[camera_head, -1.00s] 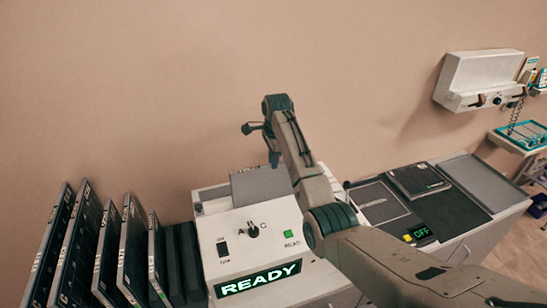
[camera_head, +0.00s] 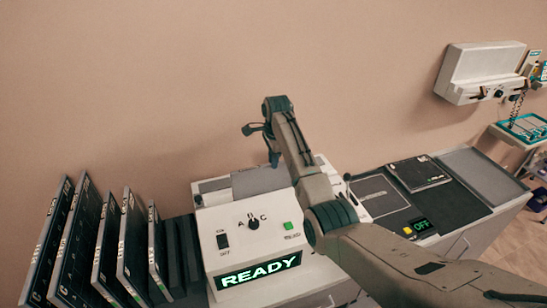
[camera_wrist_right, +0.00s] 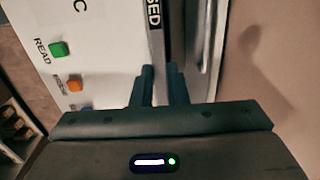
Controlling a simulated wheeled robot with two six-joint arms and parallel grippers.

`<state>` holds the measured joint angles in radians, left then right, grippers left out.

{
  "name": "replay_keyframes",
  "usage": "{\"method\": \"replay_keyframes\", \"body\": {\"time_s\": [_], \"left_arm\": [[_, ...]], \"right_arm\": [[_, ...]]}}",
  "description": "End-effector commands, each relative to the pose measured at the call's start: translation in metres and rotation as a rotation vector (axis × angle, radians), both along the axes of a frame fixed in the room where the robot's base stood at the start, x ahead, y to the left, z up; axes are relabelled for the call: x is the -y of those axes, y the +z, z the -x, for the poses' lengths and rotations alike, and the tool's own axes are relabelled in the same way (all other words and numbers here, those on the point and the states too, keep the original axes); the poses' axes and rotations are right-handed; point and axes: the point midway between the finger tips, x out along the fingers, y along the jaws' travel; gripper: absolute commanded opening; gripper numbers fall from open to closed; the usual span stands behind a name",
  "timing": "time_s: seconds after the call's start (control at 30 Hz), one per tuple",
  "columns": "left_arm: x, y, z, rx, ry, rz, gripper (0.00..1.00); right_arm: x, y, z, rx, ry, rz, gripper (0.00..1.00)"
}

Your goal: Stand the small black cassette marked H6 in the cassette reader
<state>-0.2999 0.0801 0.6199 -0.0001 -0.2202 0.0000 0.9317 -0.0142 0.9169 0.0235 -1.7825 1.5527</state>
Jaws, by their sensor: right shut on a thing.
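The cassette reader (camera_head: 222,215) is a pale console with a lit READY sign, a dial and a green button. A grey flat panel (camera_head: 262,181), seemingly the small cassette, stands upright at its back, below my right gripper (camera_head: 274,163). The right gripper is shut on its upper edge; in the right wrist view its two dark fingers (camera_wrist_right: 163,72) are close together over the reader. The H6 mark cannot be read, and how deep the cassette sits cannot be told. My left gripper is not in view.
Several dark cassettes (camera_head: 102,250) stand in a row left of the reader. A wall unit (camera_head: 482,70) hangs at upper right. The wall is close behind the reader.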

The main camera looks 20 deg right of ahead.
Motion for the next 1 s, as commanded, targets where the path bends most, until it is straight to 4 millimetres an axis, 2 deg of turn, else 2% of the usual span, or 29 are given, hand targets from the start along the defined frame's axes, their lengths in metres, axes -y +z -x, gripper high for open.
{"method": "replay_keyframes", "body": {"time_s": [0.33, 0.67, 0.7, 0.8, 1.0], "left_arm": [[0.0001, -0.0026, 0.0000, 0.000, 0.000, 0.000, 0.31], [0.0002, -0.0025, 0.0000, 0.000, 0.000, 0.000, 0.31], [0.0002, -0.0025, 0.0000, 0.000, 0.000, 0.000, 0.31], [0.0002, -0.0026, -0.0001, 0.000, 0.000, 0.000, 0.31], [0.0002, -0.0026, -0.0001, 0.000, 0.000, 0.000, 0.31]], "right_arm": [[0.0000, -0.0089, -0.0006, 0.003, 0.000, 0.000, 0.00], [0.0001, -0.0096, -0.0006, 0.003, 0.000, 0.000, 0.00], [0.0001, -0.0096, -0.0006, 0.003, 0.000, 0.000, 0.21], [0.0001, -0.0100, -0.0005, 0.002, 0.000, 0.000, 0.39], [0.0001, -0.0106, -0.0002, 0.001, 0.000, 0.000, 0.39]]}}
